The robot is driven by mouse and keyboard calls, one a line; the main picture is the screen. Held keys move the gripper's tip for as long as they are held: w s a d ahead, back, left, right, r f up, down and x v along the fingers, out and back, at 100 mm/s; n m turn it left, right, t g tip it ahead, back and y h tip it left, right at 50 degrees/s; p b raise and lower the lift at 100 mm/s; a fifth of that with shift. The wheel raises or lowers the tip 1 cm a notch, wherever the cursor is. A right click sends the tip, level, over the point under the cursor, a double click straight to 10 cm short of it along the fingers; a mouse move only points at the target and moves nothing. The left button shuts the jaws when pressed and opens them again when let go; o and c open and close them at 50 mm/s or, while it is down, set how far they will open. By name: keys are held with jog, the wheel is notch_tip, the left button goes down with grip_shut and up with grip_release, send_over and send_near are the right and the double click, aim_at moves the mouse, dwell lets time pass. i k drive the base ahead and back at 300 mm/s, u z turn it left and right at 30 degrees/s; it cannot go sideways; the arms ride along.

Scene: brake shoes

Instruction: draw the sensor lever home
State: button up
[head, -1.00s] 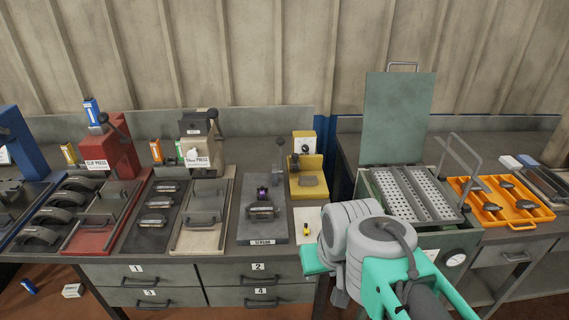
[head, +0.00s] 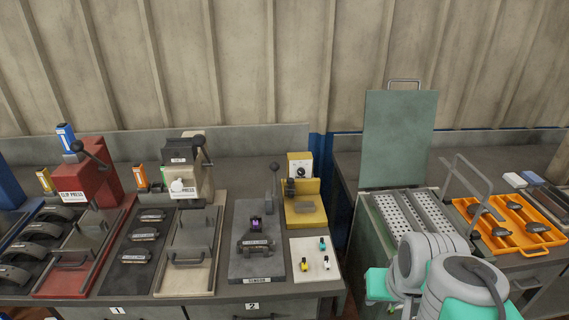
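The sensor station is a dark grey plate (head: 246,264) with a "SENSOR" label on its front edge. Its lever (head: 274,185) stands upright at the back right of the plate, with a dark round knob on top. A dark brake part (head: 257,243) with a pale label lies on the plate. A small purple-marked piece (head: 255,224) sits just behind it. My arm fills the lower right of the head view, well to the right of the plate. My gripper's fingers do not show, so its opening cannot be seen.
A white card (head: 317,262) with several small coloured pieces lies right of the plate. A yellow fixture (head: 305,208) stands behind it. A beige press (head: 188,220) and a red clip press (head: 90,190) stand left. An open green box (head: 375,230) and orange tray (head: 512,230) are right.

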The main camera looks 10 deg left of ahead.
aim_at(275, 166)
jog(key=u, duration=0.45)
jog(key=i, duration=0.85)
jog(key=u, duration=0.3)
